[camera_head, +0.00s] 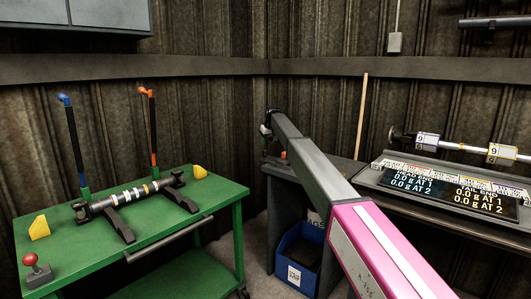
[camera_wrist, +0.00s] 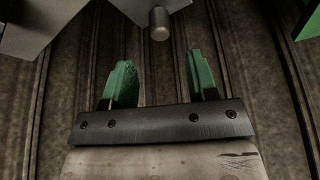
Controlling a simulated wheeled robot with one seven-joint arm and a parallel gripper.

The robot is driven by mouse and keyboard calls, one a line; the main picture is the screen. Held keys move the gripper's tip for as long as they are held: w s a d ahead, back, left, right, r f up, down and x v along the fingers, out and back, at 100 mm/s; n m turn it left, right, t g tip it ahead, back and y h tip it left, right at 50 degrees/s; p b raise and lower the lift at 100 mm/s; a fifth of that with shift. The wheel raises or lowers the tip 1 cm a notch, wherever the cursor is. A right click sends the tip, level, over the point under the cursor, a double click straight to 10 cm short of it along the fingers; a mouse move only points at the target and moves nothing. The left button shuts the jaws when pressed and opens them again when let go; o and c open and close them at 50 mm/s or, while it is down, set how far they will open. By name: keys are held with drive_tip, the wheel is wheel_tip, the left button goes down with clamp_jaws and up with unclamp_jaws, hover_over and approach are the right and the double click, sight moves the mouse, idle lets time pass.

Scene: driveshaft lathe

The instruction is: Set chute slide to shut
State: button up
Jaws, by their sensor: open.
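My gripper (camera_wrist: 158,62) shows in the wrist view as two green fingers standing apart on a dark bar, with nothing between them. Beyond the fingertips, at the top of that view, a short grey round peg (camera_wrist: 159,24) hangs among grey angled metal plates (camera_wrist: 75,22). I cannot tell whether these belong to the chute slide. The peg appears apart from both fingers. In the head view my arm reaches away toward the back corner, and its far end is small and partly hidden. No chute slide can be clearly made out there, and its position cannot be read.
A green cart (camera_head: 190,226) at left bears a striped shaft (camera_head: 130,194), yellow wedges and a red-knobbed lever (camera_head: 38,271). A dark bench (camera_head: 347,170) stands behind my arm, with a blue bin (camera_head: 290,268) below. A display panel (camera_head: 440,190) is at right. Corrugated walls close the corner.

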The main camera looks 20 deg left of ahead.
sight(265, 150)
drive_tip(key=x, duration=0.8)
